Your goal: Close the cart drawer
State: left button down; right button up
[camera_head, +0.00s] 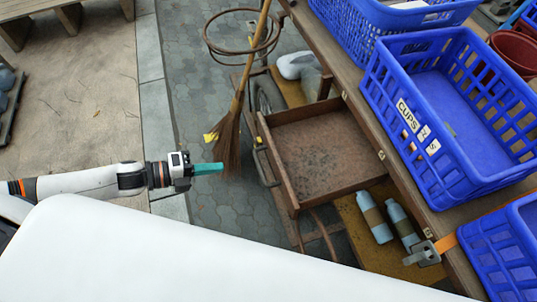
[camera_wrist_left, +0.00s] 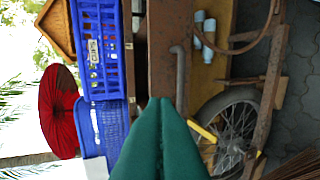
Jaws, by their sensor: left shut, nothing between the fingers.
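The cart drawer (camera_head: 318,150) is a brown, worn wooden tray pulled out from the cart's side. It stands open and looks empty, with stains on its bottom. A metal handle (camera_head: 264,166) is on its left-facing front panel. My left gripper (camera_head: 220,168) has teal fingers and is shut and empty. It is to the left of the handle, apart from it, pointing at the drawer front. In the left wrist view the fingers (camera_wrist_left: 160,102) point toward the brown drawer front (camera_wrist_left: 161,50) and its handle (camera_wrist_left: 178,78). My right gripper is not in view.
Blue baskets (camera_head: 450,110) stand on the cart top. A broom (camera_head: 228,140) leans upright near the drawer's left side, close to my left gripper. Two bottles (camera_head: 375,218) are on the lower shelf. A cart wheel (camera_wrist_left: 230,125) shows in the wrist view.

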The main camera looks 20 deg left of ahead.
aim_at(274, 157)
pick_arm(q)
jog(key=x, duration=0.9)
jog(key=p+x, duration=0.1)
jog(key=x, duration=0.3)
jog(key=shift+w+d+r, duration=0.2)
jog(key=shift+d+r, duration=0.1)
jog(key=shift+r, duration=0.05)
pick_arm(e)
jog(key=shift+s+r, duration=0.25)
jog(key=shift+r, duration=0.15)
